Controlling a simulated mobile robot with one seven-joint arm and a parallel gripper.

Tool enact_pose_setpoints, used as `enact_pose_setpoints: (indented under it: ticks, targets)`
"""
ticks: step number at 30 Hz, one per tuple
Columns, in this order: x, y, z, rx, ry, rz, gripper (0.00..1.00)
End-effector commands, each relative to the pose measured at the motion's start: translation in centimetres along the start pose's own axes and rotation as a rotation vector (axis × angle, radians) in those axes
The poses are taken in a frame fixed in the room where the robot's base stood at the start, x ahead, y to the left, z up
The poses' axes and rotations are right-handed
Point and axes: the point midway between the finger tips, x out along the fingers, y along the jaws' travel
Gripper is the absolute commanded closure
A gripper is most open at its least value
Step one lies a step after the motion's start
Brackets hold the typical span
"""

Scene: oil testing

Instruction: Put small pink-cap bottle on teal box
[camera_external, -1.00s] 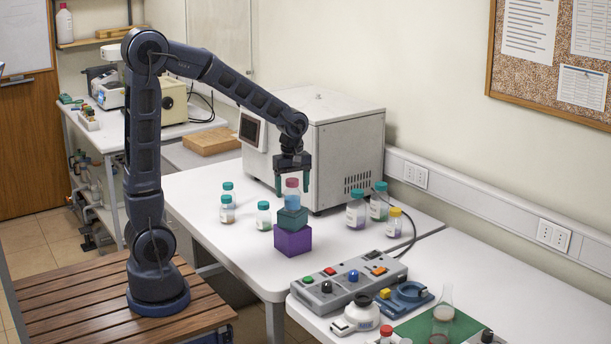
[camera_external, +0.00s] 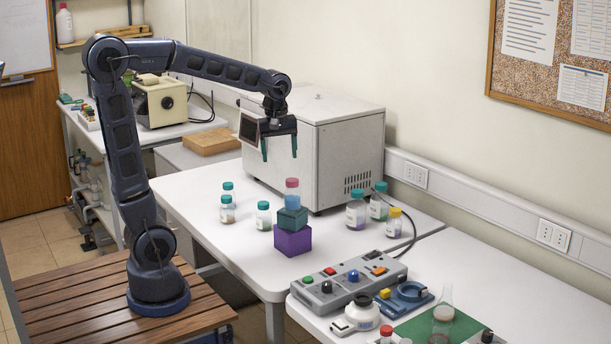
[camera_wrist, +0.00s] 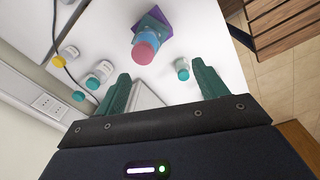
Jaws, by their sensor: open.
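The small pink-cap bottle (camera_external: 292,193), with a blue body, stands upright on the teal box (camera_external: 292,219). The teal box rests on a purple box (camera_external: 292,240) on the white table. In the wrist view the pink-cap bottle (camera_wrist: 145,46) is seen from above, with the teal box (camera_wrist: 153,24) partly hidden beneath it. My gripper (camera_external: 279,150) is open and empty, above and slightly left of the bottle, apart from it. Its teal fingers (camera_wrist: 165,88) show wide apart in the wrist view, with nothing between them touching.
Teal-cap bottles (camera_external: 263,216) stand left of the boxes. More bottles (camera_external: 356,210) stand to the right, one with a yellow cap (camera_external: 393,222). A large grey-white machine (camera_external: 340,150) stands behind. A control panel (camera_external: 345,284) lies in front on the right.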

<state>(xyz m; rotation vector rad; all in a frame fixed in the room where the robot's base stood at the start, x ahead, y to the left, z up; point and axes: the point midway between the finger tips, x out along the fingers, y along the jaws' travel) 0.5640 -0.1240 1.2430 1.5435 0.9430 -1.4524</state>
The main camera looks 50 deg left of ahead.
Motion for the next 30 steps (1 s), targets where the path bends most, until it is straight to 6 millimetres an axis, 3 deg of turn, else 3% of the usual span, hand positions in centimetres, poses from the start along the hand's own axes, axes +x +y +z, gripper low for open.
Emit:
enact_pose_setpoints:
  ticks: [9, 18, 24, 30]
  targets:
    - [-1.3, -8.4, 1.2, 0.462, 0.084, 0.117, 0.28]
    - [-0.5, -15.3, 2.6, 0.891, 0.21, 0.181, 0.28]
    - [0.4, -18.0, 3.2, 1.084, 0.279, 0.193, 0.28]
    - [0.8, -18.7, 3.4, 1.146, 0.301, 0.192, 0.28]
